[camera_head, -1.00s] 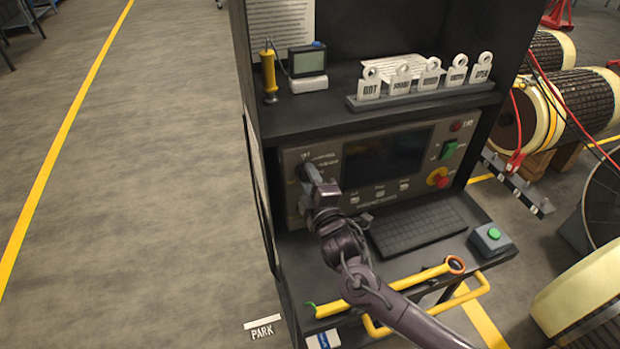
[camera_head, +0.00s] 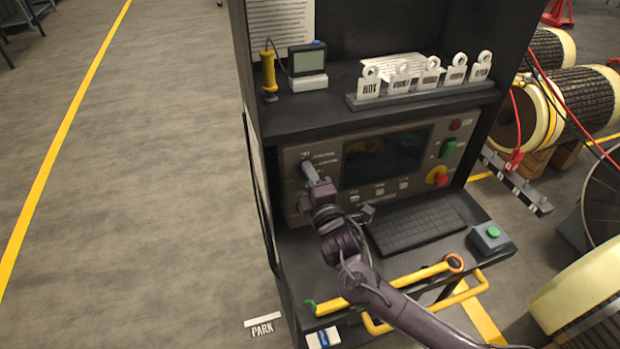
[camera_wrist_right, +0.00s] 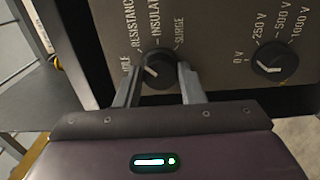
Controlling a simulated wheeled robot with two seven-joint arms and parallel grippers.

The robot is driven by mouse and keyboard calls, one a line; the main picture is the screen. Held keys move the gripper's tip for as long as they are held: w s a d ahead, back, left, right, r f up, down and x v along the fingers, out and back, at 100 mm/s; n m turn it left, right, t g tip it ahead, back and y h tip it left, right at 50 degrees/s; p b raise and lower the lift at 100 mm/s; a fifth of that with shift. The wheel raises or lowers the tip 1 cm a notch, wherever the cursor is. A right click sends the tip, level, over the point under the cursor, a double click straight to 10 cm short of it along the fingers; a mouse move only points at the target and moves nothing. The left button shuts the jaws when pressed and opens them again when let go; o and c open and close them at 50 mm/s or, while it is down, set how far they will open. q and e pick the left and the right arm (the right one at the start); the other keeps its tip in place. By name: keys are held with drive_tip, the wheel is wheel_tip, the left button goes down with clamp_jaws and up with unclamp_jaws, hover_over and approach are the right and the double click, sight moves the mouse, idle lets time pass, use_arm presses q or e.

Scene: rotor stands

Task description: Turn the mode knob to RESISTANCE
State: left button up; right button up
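The mode knob (camera_wrist_right: 158,70) is a round dark knob with a white pointer mark on the grey instrument panel. Around it are the labels IDLE, RESISTANCE, INSULATION and SURGE. The mark slants toward the upper left, on the IDLE and RESISTANCE side; I cannot tell exactly which label it meets. My right gripper (camera_wrist_right: 160,68) has its two fingers apart, one on each side of the knob, with narrow dark gaps showing. It also shows in the head view (camera_head: 311,172), at the panel's left part, where it hides most of the knob. My left gripper is not in view.
A second knob (camera_wrist_right: 271,56) with voltage labels sits to the right. The panel has a dark screen (camera_head: 385,158) and a red emergency button (camera_head: 441,180). Below are a keyboard (camera_head: 418,228) and a yellow tool (camera_head: 385,287) under my right arm. A shelf of tags (camera_head: 425,95) stands above.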

drive_tip(key=o, duration=0.4)
drive_tip(key=b+v, duration=0.2)
drive_tip(key=v, duration=0.5)
drive_tip(key=shift+s+d, duration=0.1)
drive_tip(key=shift+s, duration=0.25)
